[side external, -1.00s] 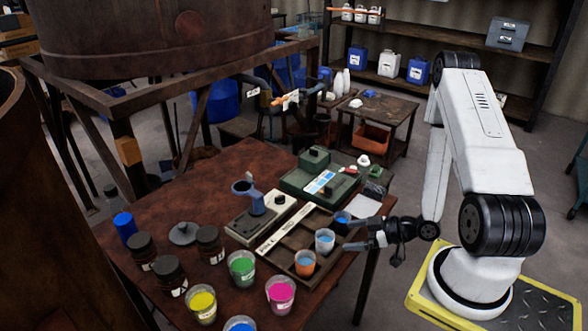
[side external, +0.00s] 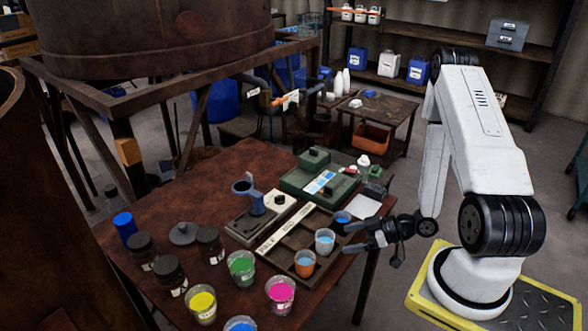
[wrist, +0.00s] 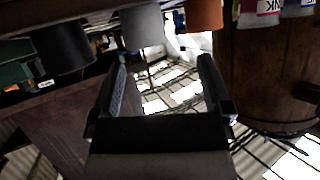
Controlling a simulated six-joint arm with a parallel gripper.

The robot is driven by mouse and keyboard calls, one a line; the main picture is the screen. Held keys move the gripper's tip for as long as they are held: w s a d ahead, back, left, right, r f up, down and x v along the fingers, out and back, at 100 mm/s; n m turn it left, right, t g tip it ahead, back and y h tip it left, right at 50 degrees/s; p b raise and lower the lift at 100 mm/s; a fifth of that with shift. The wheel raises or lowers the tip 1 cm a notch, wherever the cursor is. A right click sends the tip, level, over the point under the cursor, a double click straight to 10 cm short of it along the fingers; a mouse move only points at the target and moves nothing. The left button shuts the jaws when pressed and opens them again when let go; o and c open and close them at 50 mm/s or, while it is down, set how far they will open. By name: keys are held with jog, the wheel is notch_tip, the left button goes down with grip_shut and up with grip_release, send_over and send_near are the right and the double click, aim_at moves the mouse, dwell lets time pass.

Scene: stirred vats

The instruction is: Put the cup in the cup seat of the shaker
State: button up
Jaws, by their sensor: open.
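A pale cup with blue contents (side external: 325,242) stands upright in a compartment of the dark wooden tray (side external: 268,254). An orange cup (side external: 305,264) and a dark cup with blue contents (side external: 343,217) stand beside it. The shaker (side external: 262,216) is a grey flat unit left of the tray; its blue-grey ring, which looks like the cup seat (side external: 243,187), appears empty. My gripper (side external: 344,239) is open and empty, just right of the pale cup, fingers pointing toward it. In the wrist view, my gripper (wrist: 160,65) opens toward a grey cup (wrist: 142,25), with an orange cup (wrist: 205,15) beside it.
Clear cups of green (side external: 242,266), yellow (side external: 202,306) and pink (side external: 280,294) stand at the table's front. Dark jars (side external: 170,275) stand at left. A green device (side external: 318,178) sits behind the tray. A large vat (side external: 150,35) stands behind the table.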

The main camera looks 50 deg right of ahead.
aim_at(333, 233)
jog(key=shift+s+a+g+y, duration=0.15)
jog(key=shift+a+g+y, duration=0.45)
jog(key=shift+a+g, duration=0.25)
jog(key=n+g, duration=0.1)
jog(key=g, duration=0.1)
jog(key=n+g+h, duration=0.1)
jog(key=g, duration=0.2)
jog(key=n+g, duration=0.1)
jog(key=g, duration=0.1)
jog(key=shift+d+r+g, duration=0.25)
jog(key=shift+r+g, duration=0.1)
jog(key=w+d+r+n+h, duration=0.2)
jog(key=w+r+n, duration=0.1)
jog(key=w, duration=0.2)
jog(key=shift+w+d+r+n+h, duration=0.25)
jog(key=shift+n+h, duration=0.05)
jog(key=shift+f, duration=0.1)
jog(key=shift+x, duration=1.2)
jog(key=shift+a, duration=0.1)
